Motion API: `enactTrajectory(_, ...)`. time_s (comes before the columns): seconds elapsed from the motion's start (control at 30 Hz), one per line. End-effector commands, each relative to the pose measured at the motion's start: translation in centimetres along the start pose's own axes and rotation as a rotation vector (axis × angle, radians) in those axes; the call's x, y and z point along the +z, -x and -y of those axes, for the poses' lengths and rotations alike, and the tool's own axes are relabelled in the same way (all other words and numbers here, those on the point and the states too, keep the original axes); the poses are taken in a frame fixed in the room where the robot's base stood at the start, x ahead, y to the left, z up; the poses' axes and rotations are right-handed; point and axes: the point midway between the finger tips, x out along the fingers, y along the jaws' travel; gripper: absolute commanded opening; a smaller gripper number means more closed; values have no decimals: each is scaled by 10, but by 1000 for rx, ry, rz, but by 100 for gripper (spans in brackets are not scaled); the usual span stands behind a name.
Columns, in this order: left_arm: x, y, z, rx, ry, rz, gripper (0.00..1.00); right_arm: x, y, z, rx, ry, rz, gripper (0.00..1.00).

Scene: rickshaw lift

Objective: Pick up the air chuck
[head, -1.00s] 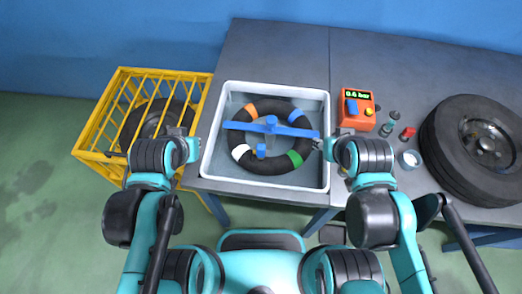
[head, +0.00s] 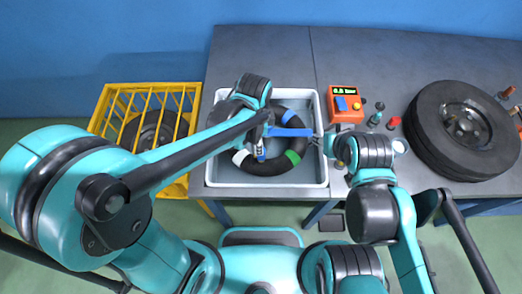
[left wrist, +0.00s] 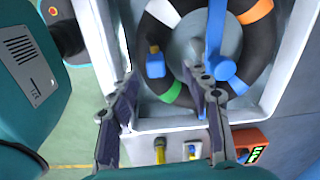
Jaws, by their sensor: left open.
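No part is clearly recognisable as the air chuck. In the head view a small yellow part (head: 340,163) shows beside my right gripper, mostly hidden. My left gripper (left wrist: 162,80) is open and empty, above the tray near a blue block (left wrist: 155,66) with a yellowish top, apart from the fittings.
The tray holds a black ring (head: 290,166) with coloured bands and a blue bar (head: 292,132). An orange gauge box (head: 346,104), small bottles (head: 375,119), a red part (head: 393,122) and a large tire (head: 430,140) stand right. A yellow cage (head: 110,105) is left.

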Motion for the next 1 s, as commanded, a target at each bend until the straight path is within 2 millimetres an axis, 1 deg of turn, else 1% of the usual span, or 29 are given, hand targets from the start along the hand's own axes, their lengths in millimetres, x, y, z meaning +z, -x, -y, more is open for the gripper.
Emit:
enactTrajectory(0.03, -7, -4, -1, 16, -48, 9, 48, -2, 2, 0, 0, 0, 0, 40)
enactTrajectory(0.07, -10, -6, -2, 24, -71, 13, 48, -2, 3, 0, 0, 0, 0, 40)
enactTrajectory(0.2, -14, -16, -4, 43, -123, 22, 48, -1, 2, 0, 0, 0, 0, 40)
enactTrajectory(0.47, -12, -48, -6, 43, -124, 22, 48, 6, -8, 0, 0, 0, 0, 40)
enactTrajectory(0.6, -9, -70, -7, 43, -123, 22, 48, 12, -16, 0, 0, 0, 0, 40)
enactTrajectory(0.7, -8, -83, -8, 42, -123, 22, 48, 14, -20, 0, 0, 0, 0, 40)
enactTrajectory(0.8, -8, -90, -8, 42, -122, 22, 48, 15, -21, 0, 0, 0, 0, 40)
enactTrajectory(1.0, -8, -90, -8, 42, -122, 22, 48, 15, -20, 0, 0, 0, 0, 40)
